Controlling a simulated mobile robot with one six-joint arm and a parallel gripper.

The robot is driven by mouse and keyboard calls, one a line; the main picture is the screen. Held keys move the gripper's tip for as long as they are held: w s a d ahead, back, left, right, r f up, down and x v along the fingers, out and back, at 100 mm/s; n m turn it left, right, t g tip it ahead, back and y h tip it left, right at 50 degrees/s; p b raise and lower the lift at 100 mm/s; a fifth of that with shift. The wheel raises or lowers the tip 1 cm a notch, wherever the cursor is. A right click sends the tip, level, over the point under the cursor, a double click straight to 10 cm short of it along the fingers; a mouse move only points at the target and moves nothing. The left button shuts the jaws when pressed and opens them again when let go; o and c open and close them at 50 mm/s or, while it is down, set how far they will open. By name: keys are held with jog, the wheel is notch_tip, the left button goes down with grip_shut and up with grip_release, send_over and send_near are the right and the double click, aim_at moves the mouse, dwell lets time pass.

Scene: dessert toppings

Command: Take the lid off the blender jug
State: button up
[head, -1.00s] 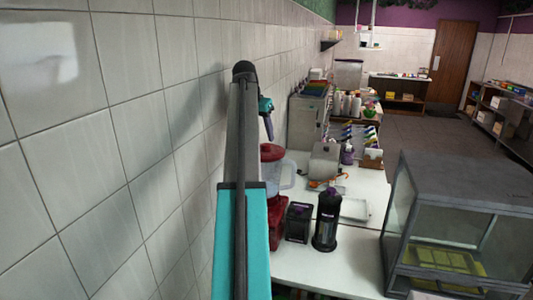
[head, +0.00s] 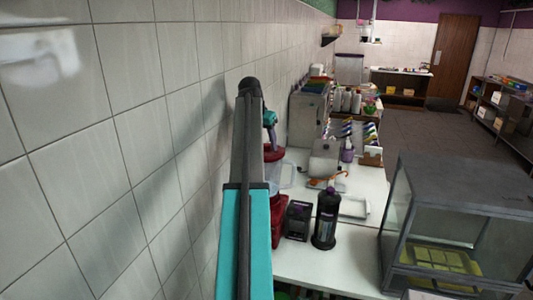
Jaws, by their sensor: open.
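The blender stands on the white counter close to the tiled wall in the head view, half behind my arm. Its red lid (head: 274,154) sits on top of the clear jug (head: 286,176), which is on a red base (head: 279,222). My gripper (head: 272,139) is small and dark, just above the lid. It is open with nothing visible in it. Whether its fingers touch the lid or reach around it cannot be told from here. My arm hides the left side of the blender.
A black box (head: 298,220) and a dark bottle (head: 326,217) stand right of the blender base. A glass display case (head: 440,220) is at the right. A white tray (head: 354,207) and a grey dispenser (head: 324,158) lie beyond. The tiled wall (head: 130,130) is close on the left.

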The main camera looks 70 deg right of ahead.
aim_at(265, 145)
jog(key=shift+c, duration=0.3)
grip_shut()
jog(key=shift+r, duration=0.1)
notch_tip(265, 145, up, 8)
jog(key=b, duration=0.3)
jog(key=shift+d+b, duration=0.1)
jog(key=shift+b, duration=0.3)
jog(key=shift+r, duration=0.95)
